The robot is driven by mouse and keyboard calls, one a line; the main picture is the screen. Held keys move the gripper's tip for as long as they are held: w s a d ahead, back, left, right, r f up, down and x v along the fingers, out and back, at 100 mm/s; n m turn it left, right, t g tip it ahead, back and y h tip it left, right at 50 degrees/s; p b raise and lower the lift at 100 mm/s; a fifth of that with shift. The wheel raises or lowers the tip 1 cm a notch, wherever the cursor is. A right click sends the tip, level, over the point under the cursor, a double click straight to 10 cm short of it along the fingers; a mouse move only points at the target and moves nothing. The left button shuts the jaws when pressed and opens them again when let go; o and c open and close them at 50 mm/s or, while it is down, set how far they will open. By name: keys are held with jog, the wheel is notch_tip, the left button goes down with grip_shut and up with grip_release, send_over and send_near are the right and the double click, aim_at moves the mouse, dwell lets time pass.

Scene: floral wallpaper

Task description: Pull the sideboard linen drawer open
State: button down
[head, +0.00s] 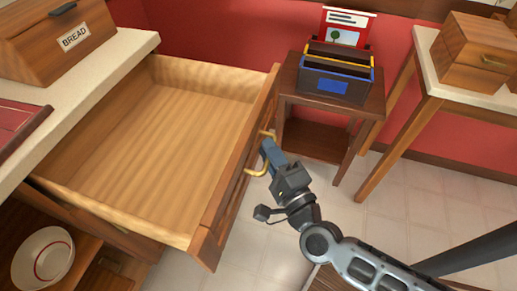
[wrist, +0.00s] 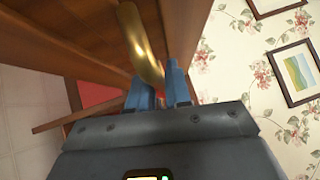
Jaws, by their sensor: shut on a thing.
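The sideboard linen drawer (head: 165,130) is pulled far out from the sideboard, and its light wooden inside is empty. Its brass handle (head: 258,170) is on the drawer front (head: 240,160), which faces right in the head view. My gripper (head: 268,152) is shut on the handle, with its blue fingers at the brass bar. In the wrist view the brass handle (wrist: 141,45) runs down to the blue fingertips (wrist: 160,80). The fingers hide the part of the handle between them.
The sideboard top (head: 100,70) holds a bread box (head: 55,38). A white bowl (head: 43,258) sits on a lower shelf. A small side table (head: 360,105) with a dark bin (head: 335,82) stands beyond the drawer front. Another table (head: 425,90) is at right. The tiled floor between is clear.

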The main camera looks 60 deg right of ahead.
dwell(0.3)
jog(key=c, duration=1.2)
grip_release()
jog(key=b+v, duration=0.1)
jog(key=v, duration=0.7)
jog(key=s+a+r+n+g+y+p, duration=0.1)
jog(key=s+a+r+n+y, duration=0.1)
jog(key=n, duration=0.6)
jog(key=s+a+r+n+y+p, duration=0.2)
jog(key=s+r+n+y, duration=0.2)
jog(key=s+r+n, duration=0.2)
jog(key=s+a+r+n+g+y+p, duration=0.1)
jog(key=s+a+r+n+y, duration=0.2)
jog(key=n, duration=0.8)
jog(key=shift+s+r+g, duration=0.3)
jog(key=shift+s+r, duration=0.5)
jog(key=shift+r, duration=0.25)
